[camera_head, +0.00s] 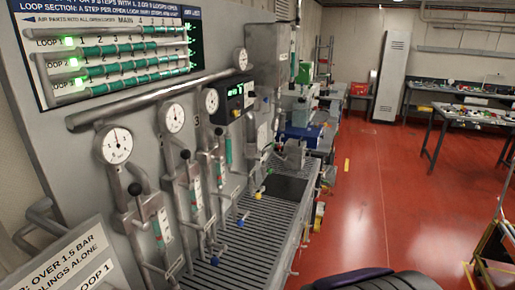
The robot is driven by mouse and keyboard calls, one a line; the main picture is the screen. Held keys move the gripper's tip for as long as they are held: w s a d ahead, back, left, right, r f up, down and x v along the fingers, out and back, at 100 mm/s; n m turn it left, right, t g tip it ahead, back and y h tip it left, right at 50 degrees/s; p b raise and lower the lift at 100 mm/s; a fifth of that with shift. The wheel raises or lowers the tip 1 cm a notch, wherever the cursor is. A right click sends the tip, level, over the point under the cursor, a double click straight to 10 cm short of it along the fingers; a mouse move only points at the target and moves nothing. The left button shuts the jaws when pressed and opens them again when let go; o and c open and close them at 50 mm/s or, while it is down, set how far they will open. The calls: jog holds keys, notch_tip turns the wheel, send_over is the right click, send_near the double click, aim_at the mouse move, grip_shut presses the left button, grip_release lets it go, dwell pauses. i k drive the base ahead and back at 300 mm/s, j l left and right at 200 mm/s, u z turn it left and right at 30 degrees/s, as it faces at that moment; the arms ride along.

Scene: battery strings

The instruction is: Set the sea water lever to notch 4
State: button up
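The sea water lever cannot be told apart here, as the small labels are unreadable. A grey wall panel (85,125) on the left carries a row of upright levers. The nearest has a black knob (135,188) below a round gauge (117,145). A second black knob (185,154) sits below another gauge (174,117). Further along are a blue ball handle (214,260), another blue ball handle (240,222) and a yellow ball handle (258,194) low over the grating. No notch numbers are legible on the levers. My gripper is not in view.
A slatted metal grating (245,250) juts out below the levers. A sign (75,265) stands at the lower left. The red floor (375,200) is open to the right. Workbenches (450,108) and a grey locker (391,77) stand at the back. A yellow-edged frame (492,245) is at the right.

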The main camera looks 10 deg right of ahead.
aim_at(272, 144)
jog(key=l+z, duration=0.1)
jog(key=l, duration=0.45)
jog(key=i+l, duration=0.15)
jog(key=l, duration=0.4)
jog(key=i+l+z, duration=0.15)
jog(key=i, duration=0.25)
jog(key=i+l+z, duration=0.15)
jog(key=i, duration=0.25)
jog(key=i+j, duration=0.2)
jog(key=j, duration=0.2)
jog(key=z, duration=0.05)
